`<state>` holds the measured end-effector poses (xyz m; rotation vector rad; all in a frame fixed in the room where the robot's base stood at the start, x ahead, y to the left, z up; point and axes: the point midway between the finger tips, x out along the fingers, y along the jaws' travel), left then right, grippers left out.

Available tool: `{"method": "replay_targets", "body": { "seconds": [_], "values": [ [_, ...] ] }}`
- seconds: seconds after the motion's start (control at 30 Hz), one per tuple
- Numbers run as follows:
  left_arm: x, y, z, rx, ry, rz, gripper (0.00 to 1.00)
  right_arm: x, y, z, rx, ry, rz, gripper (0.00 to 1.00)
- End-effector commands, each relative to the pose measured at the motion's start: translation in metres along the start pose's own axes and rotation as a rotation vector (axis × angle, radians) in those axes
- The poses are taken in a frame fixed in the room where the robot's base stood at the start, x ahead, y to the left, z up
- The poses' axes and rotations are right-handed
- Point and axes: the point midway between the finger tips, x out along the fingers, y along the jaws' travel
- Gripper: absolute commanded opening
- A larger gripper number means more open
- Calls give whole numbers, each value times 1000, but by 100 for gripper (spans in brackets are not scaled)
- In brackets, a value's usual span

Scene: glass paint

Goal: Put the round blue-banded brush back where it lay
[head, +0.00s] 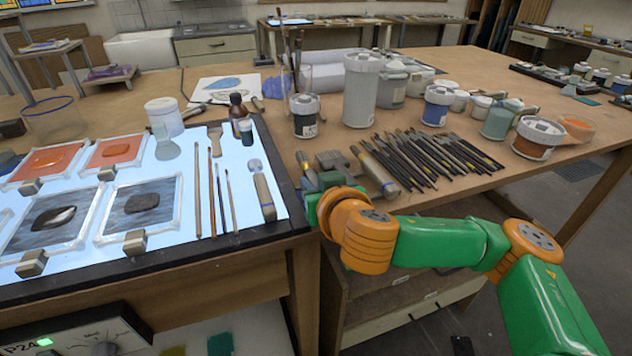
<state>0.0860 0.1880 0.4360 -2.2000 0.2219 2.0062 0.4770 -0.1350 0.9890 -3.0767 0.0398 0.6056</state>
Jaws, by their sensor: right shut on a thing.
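My right gripper (308,172) is low at the front of the wooden table, just right of the light panel's dark frame. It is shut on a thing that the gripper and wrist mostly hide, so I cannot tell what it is. Several long brushes (430,160) lie in a dense row on the table to its right. Thin brushes (212,195) lie apart on the lit panel to its left. No blue band can be made out on any brush. My left gripper is not in view.
The light panel (262,212) holds framed glass pieces (140,205), a flat brush (215,138) and a wooden-handled tool (262,190). A thick-handled tool (375,170) lies right of the gripper.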

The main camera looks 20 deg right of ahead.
Motion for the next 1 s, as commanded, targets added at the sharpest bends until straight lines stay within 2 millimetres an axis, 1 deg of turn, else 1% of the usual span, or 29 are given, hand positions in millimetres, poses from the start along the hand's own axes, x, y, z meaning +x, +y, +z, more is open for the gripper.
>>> {"method": "replay_targets", "body": {
  "seconds": [0.87,0.9,0.97,1.0],
  "values": [
    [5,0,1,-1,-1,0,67,2,0,6,1,-1,0,0],
    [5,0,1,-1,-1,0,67,2,0,6,1,-1,0,35],
    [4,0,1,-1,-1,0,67,2,0,6,1,-1,0,51],
    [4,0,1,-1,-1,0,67,2,0,6,1,-1,0,62]
  ]
}}
